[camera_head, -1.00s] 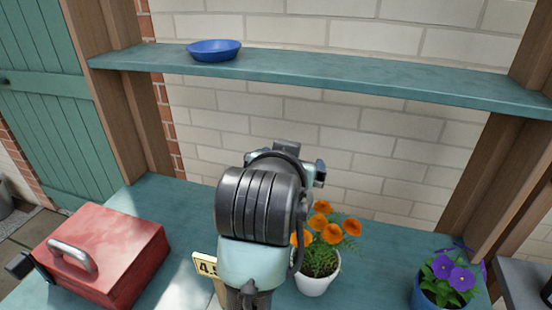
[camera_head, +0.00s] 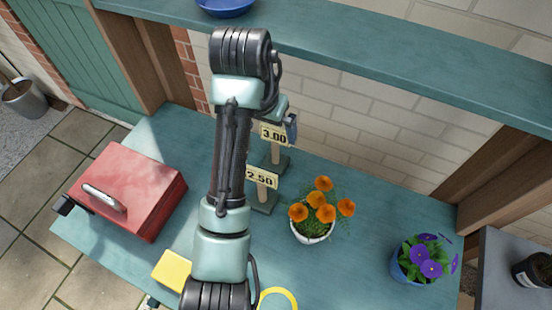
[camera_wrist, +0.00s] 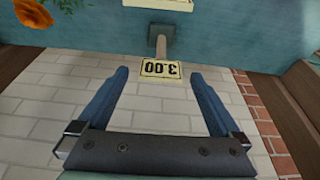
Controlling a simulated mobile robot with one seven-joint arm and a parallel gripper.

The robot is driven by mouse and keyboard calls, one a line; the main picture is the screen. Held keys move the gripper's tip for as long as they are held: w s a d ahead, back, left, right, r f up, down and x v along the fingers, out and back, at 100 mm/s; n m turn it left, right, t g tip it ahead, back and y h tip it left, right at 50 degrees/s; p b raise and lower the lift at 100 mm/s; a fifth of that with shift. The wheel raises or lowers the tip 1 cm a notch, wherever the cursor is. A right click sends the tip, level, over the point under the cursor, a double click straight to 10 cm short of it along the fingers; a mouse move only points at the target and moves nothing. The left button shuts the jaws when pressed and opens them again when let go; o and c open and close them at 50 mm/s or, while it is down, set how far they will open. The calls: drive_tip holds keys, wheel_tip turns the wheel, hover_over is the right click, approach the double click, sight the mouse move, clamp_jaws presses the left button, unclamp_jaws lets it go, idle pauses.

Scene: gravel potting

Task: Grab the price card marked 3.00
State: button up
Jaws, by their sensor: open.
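The price card marked 3.00 (camera_head: 273,135) is a cream card with a dark border, on a short post with a grey-green base on the teal bench. In the wrist view the card (camera_wrist: 160,69) appears upside down, between my open fingertips. My gripper (camera_wrist: 159,76) has a finger on each side of the card, with gaps showing; whether the card is at fingertip depth is unclear. In the head view my gripper (camera_head: 290,126) is beside the card, mostly hidden by my arm. A second card marked 2.50 (camera_head: 262,177) stands nearer the front.
An orange-flowered pot (camera_head: 313,232) stands right of the cards, and a blue pot of purple flowers (camera_head: 410,268) farther right. A red toolbox (camera_head: 135,190) is left. A yellow block (camera_head: 173,270) and yellow ring (camera_head: 292,294) are in front. A teal shelf (camera_head: 400,75) is above.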

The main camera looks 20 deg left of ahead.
sight(275, 137)
drive_tip(key=x, duration=0.4)
drive_tip(key=shift+w+a+f+p, duration=0.15)
drive_tip(key=shift+w+f, duration=0.3)
drive_tip(key=shift+f, duration=0.35)
drive_tip(key=shift+w+d+f+p, duration=0.15)
drive_tip(key=shift+w+f, duration=0.35)
drive_tip(key=shift+f, duration=0.25)
drive_tip(key=shift+w+a+f+p, duration=0.15)
drive_tip(key=shift+w+f, duration=0.3)
drive_tip(key=shift+f, duration=0.35)
drive_tip(key=shift+c, duration=0.3)
clamp_jaws()
